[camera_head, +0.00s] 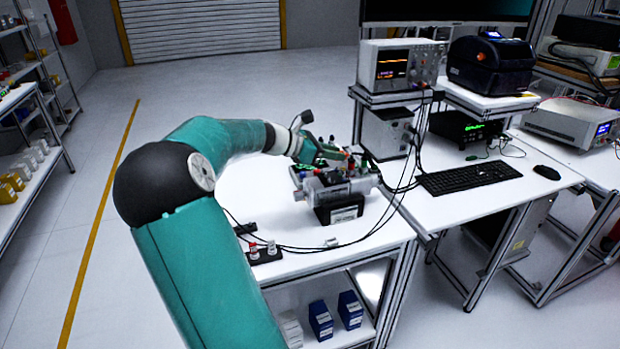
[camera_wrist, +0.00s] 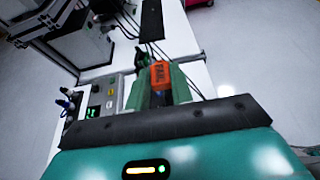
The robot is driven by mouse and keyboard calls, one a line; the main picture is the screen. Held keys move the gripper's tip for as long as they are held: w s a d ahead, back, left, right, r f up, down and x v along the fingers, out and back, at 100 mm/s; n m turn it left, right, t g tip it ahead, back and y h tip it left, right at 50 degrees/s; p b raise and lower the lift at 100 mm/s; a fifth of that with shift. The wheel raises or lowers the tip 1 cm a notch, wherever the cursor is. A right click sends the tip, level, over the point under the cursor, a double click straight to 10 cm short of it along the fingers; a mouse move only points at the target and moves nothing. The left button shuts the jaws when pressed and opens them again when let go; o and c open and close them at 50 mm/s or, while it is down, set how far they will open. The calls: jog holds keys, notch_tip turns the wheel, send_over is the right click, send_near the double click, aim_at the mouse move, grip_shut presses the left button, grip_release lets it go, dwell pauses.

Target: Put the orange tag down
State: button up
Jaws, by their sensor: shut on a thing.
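The orange tag (camera_wrist: 161,74), with dark lettering, shows in the wrist view between the green fingers of my gripper (camera_wrist: 159,88). The fingers are shut on it. In the head view my gripper (camera_head: 332,150) is over the white bench, close to the servo unit on its black stand. The tag cannot be made out clearly there. Whether the tag touches anything below it cannot be told.
The servo unit (camera_head: 340,187) stands on the white bench (camera_head: 285,215), with black cables around it. A small connector block (camera_head: 264,253) lies at the front left. To the right are an oscilloscope (camera_head: 400,65), a keyboard (camera_head: 468,178) and a mouse (camera_head: 546,172).

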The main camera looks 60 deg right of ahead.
jog(key=w+f, duration=0.7)
jog(key=shift+a, duration=0.15)
jog(key=shift+w+f, duration=0.1)
jog(key=shift+f, duration=1.4)
jog(key=o, duration=0.9)
jog(key=shift+f, duration=0.1)
jog(key=shift+o, duration=0.2)
jog(key=shift+w+a+r, duration=0.15)
jog(key=shift+w+r, duration=0.05)
jog(key=shift+r, duration=0.05)
jog(key=v, duration=1.1)
jog(key=shift+w, duration=0.2)
